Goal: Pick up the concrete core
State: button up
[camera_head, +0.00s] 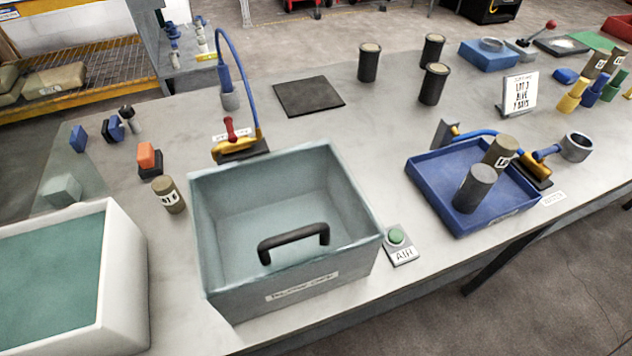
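A plain grey cylinder that looks like the concrete core (474,189) stands in the shallow blue tray (432,190) on the right half of the bench. A similar labelled core (169,195) stands on the bench at left, beside the large box. My gripper is not in view.
A large grey open box (290,285) with a black handle fills the front middle. A green AIR button (397,236) sits between box and tray. Several black cylinders (369,63) stand behind. A white bin (118,285) is at left.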

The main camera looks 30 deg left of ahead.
aim_at(164, 187)
jog(key=l+u, duration=0.35)
jog(key=u, duration=0.15)
jog(key=l+u, duration=0.5)
jog(key=j+u, duration=0.1)
jog(key=u, duration=0.7)
